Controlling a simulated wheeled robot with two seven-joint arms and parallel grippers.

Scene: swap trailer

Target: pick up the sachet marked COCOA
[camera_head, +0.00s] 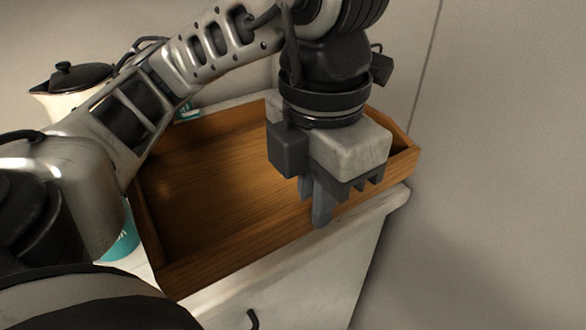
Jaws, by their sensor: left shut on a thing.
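My left gripper (322,205) hangs pointing down over the right front part of the wooden tray (215,262). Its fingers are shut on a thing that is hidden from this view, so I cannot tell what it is. No sachet with readable COCOA lettering shows. A teal and white item (122,240) is partly hidden behind my left arm, left of the tray. Another small teal item (188,114) shows behind the tray's back left corner. I cannot tell what either one is. My right gripper is out of view.
The tray stands on a white cabinet top (385,204), and the part of its floor that shows is bare. A cream pot with a black lid (78,76) stands at the back left, partly behind my arm. A plain wall rises behind and to the right.

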